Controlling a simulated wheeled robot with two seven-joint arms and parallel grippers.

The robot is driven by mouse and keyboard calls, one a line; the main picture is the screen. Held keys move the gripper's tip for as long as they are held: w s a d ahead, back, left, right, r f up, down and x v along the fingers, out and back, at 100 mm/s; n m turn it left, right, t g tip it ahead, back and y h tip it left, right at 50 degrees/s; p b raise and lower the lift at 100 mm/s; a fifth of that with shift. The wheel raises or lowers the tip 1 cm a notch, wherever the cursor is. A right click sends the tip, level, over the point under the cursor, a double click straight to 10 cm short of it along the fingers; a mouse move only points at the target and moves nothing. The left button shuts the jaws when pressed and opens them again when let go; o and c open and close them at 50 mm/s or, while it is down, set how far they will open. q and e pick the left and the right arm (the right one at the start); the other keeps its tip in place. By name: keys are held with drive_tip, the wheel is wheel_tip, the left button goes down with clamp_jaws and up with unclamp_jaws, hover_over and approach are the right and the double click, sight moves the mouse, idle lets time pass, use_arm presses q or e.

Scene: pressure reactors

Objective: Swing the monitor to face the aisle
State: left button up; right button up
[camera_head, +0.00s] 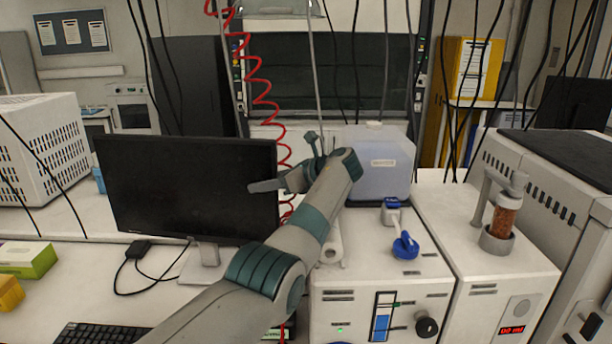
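The black monitor (185,188) stands on a pale stand on the left of the bench, its dark screen turned towards me. My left arm reaches in from the bottom and passes in front of the monitor's lower right corner. My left gripper (287,162) is at the monitor's right edge, with its two fingers spread apart and nothing seen between them. One finger overlaps the right edge of the screen in the picture; I cannot tell whether it touches. My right gripper is not in view.
A translucent container (378,165) stands on a white instrument (380,268) just right of my gripper. A red coiled hose (262,88) hangs behind it. A keyboard (112,333), green box (28,260) and black cable lie before the monitor. A perforated white unit (45,150) stands left.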

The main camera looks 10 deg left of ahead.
use_arm(q)
drive_tip(key=shift+b+v, duration=2.1)
drive_tip(key=shift+v, duration=5.9)
drive_tip(key=shift+d+r, duration=0.1)
drive_tip(key=shift+r, duration=0.05)
